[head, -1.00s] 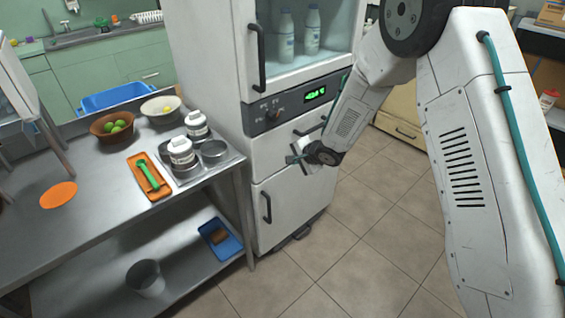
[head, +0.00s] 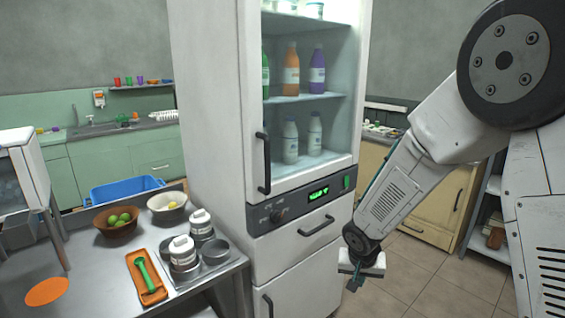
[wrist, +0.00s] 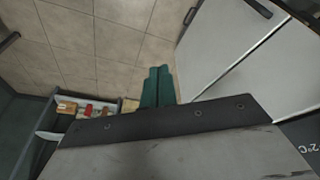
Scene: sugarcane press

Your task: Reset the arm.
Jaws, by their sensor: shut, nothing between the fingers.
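My gripper (head: 354,278) is at the lower right of the fridge in the head view, in front of the fridge's lower right side, pointing downward. In the wrist view its two teal fingers (wrist: 158,86) lie side by side, shut with nothing between them. Behind the fingers are the tiled floor and the white fridge front. My arm comes in from the right of the head view, bent at the elbow.
The tall white fridge (head: 215,130) with a glass door and drawers stands close to my gripper. A steel table (head: 95,290) at left holds bowls, white jars and an orange tray (head: 147,278). Tiled floor (head: 425,275) is free at right.

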